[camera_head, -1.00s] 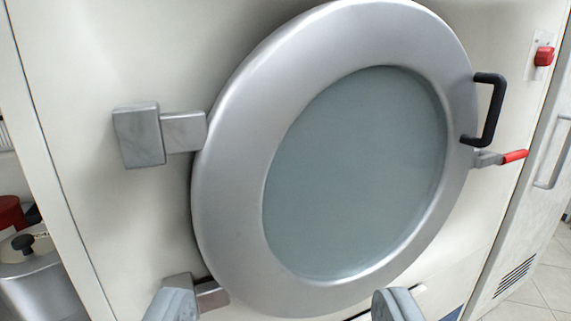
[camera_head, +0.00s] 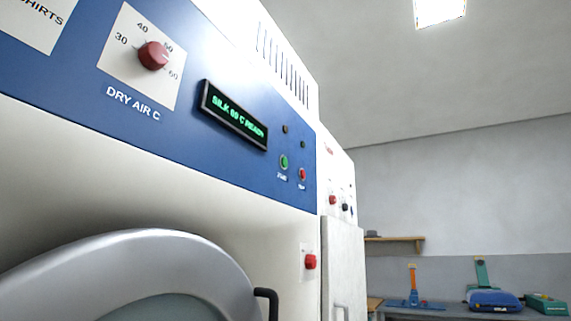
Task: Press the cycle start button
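The machine's blue control panel (camera_head: 200,112) fills the upper left of the view. A small round green button (camera_head: 284,162) sits near the panel's right end, with a small label under it that seems to read START. A red button (camera_head: 302,174) is just right of it, its label too small to read surely. A dark display (camera_head: 234,115) left of the buttons shows green text, roughly SILK 60 C READY. My gripper is not in view, so its distance from the green button cannot be told.
A red dial (camera_head: 153,55) marked DRY AIR C is at upper left. The round door (camera_head: 150,260) with a black handle (camera_head: 267,300) is below. A red switch (camera_head: 310,262) sits on the pale front. A neighbouring cabinet (camera_head: 343,262) and a bench (camera_head: 440,313) with tools stand right.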

